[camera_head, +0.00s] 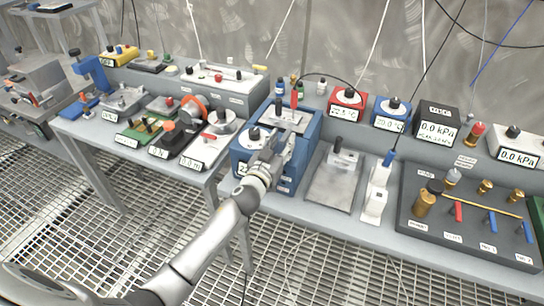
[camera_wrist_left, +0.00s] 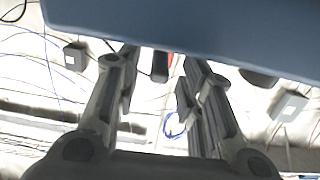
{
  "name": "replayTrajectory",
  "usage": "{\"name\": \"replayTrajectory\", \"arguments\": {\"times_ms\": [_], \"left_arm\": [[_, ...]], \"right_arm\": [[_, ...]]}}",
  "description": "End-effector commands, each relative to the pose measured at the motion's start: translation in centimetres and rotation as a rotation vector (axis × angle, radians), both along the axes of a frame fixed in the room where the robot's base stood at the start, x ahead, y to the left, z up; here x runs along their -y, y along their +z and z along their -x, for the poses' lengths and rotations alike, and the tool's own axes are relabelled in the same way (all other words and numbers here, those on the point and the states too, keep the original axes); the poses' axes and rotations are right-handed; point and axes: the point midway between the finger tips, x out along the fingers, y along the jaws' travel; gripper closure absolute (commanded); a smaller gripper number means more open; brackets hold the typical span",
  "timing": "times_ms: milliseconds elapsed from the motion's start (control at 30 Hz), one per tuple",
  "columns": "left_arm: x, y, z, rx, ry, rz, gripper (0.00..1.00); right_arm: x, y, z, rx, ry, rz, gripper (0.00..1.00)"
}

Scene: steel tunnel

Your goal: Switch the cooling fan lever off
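My left gripper (camera_head: 278,146) is in front of the blue box-shaped device (camera_head: 306,140) in the middle of the benches, hiding part of its front and display. In the left wrist view, its two fingers (camera_wrist_left: 162,68) stand apart. A small dark lever-like piece (camera_wrist_left: 160,66) with a red part beside it shows between the fingertips, under a blue surface (camera_wrist_left: 200,25). I cannot tell whether the fingers touch it. No label that I can read marks the cooling fan lever, and its position cannot be told. My right gripper is not in view.
A flat grey plate device (camera_head: 334,182) and a white device with a blue-tipped lever (camera_head: 377,190) stand to the right. Further right is a dark valve panel (camera_head: 470,222). The left bench holds several small instruments. Grating floor (camera_head: 300,265) is open in front.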

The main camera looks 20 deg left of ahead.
Motion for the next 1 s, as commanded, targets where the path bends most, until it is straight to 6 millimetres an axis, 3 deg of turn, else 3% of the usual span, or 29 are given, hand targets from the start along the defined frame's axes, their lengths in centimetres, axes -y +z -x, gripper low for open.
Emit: {"name": "replayTrajectory", "arguments": {"times_ms": [200, 433, 633, 1000], "left_arm": [[-0.2, -0.2, 4.7, -0.004, -0.001, 0.003, 0.64], [-0.3, -0.1, 8.3, -0.002, -0.001, 0.003, 0.64], [-0.4, 0.0, 9.6, 0.000, -0.001, 0.001, 0.64], [-0.4, 0.0, 9.7, 0.000, -0.001, 0.001, 0.64]], "right_arm": [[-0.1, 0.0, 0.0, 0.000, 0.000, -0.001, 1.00], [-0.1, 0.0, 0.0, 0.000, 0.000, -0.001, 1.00], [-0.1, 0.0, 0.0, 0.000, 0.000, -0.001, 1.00], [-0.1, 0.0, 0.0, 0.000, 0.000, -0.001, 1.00]]}}
